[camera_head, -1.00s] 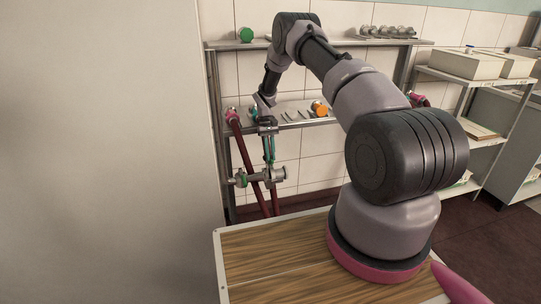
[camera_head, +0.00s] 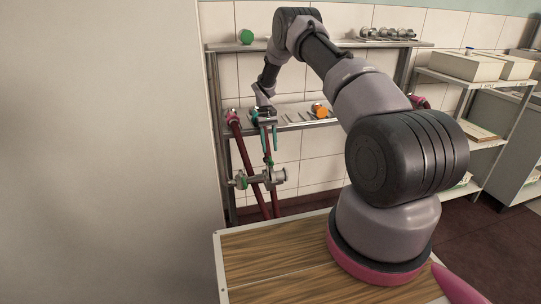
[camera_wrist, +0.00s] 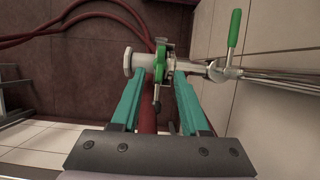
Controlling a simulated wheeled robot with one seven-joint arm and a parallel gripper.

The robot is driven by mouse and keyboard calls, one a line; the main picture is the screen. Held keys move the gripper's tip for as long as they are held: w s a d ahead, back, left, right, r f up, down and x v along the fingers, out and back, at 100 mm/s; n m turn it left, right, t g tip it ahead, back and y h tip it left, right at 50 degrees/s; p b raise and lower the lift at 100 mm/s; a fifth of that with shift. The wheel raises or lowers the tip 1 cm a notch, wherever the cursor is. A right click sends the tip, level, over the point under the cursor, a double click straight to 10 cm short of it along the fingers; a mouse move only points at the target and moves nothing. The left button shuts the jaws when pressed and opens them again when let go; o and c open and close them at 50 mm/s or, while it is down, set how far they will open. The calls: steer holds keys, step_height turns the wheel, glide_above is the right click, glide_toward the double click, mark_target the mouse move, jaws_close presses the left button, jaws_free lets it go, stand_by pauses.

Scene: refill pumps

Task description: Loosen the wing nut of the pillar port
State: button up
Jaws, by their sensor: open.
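The pillar port is a metal pipe fitting (camera_head: 272,177) with a flanged end, seen below my gripper in the head view. In the wrist view its round flange (camera_wrist: 128,62) is at the left and a green clamp (camera_wrist: 160,65) is around the middle. A small dark metal piece (camera_wrist: 157,103), perhaps the wing nut and its bolt, hangs from the clamp. My gripper (camera_head: 269,148) is open and empty, its teal fingers pointing down above the port. In the wrist view the fingers (camera_wrist: 161,76) appear on either side of the clamp, apart from it.
A green-handled valve (camera_wrist: 233,32) is on the right of the pipe, near the tiled wall. Red hoses (camera_wrist: 75,25) run below. A shelf rack (camera_head: 340,43) with fittings and an orange part (camera_head: 320,110) stands behind. A large pale panel (camera_head: 110,150) fills the left.

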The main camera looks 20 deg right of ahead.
steer(key=v, duration=0.6)
steer(key=shift+r, duration=0.1)
steer(key=s+r+m+t, duration=0.15)
steer(key=s+r, duration=0.25)
steer(key=r, duration=0.7)
steer(key=s+r+t+y, duration=0.15)
steer(key=s+r, duration=0.25)
steer(key=r, duration=0.7)
steer(key=s+r+t+h, duration=0.15)
steer(key=s+r, duration=0.35)
steer(key=r, duration=0.6)
steer(key=s+r+m+t+y, duration=0.1)
steer(key=s+r+t, duration=0.1)
steer(key=s+r, duration=0.35)
steer(key=s+r+m+t+y, duration=0.1)
steer(key=s+r+t, duration=0.15)
steer(key=s, duration=0.55)
steer(key=s+t, duration=0.2)
steer(key=s, duration=1.2)
steer(key=shift+a+f+m+t, duration=0.3)
steer(key=shift+a+f+m, duration=0.15)
steer(key=shift+o, duration=0.3)
